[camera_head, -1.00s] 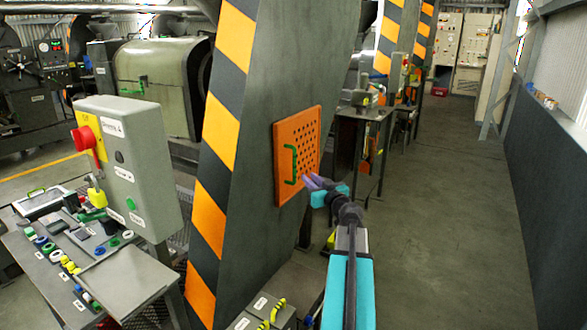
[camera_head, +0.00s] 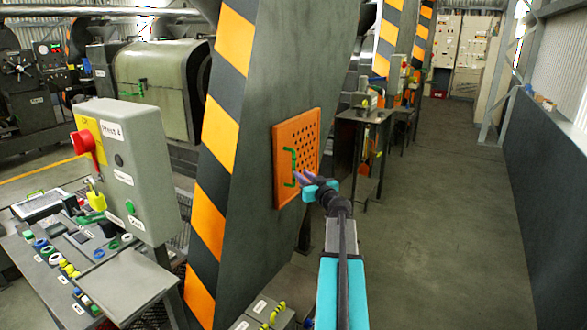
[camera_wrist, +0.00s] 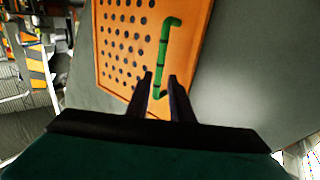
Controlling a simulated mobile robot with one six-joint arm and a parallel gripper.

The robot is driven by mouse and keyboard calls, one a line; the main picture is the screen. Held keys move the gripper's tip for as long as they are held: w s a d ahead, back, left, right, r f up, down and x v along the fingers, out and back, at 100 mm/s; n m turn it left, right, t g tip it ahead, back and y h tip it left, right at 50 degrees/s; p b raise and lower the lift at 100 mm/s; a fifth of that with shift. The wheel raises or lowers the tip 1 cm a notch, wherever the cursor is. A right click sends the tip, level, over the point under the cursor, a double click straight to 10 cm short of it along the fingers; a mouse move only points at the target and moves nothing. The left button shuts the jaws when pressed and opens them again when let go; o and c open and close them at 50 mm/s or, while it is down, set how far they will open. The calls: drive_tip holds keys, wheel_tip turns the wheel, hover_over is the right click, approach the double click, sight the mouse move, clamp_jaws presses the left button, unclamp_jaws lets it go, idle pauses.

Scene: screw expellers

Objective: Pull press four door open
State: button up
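The orange perforated door (camera_head: 307,140) sits closed on the side of the dark press column (camera_head: 260,90). Its green handle (camera_head: 290,168) is near the door's left edge in the head view. In the wrist view the door (camera_wrist: 120,50) fills the upper middle, and the handle (camera_wrist: 163,55) runs up and down. My gripper (camera_head: 299,177) is in front of the door by the handle's lower end. In the wrist view the gripper (camera_wrist: 159,76) has its two fingers apart, with the lower end of the handle showing between the tips. I cannot tell whether they touch it.
A grey control box (camera_head: 130,165) labelled "Press 4" with a red knob stands at the left above a cluttered panel desk (camera_head: 125,285). Small grey boxes (camera_head: 262,312) lie below the door. The floor (camera_head: 440,220) at the right is clear.

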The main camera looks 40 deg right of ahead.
sight(294, 168)
drive_tip(key=shift+x, duration=4.2)
drive_tip(key=shift+c, duration=0.4)
clamp_jaws()
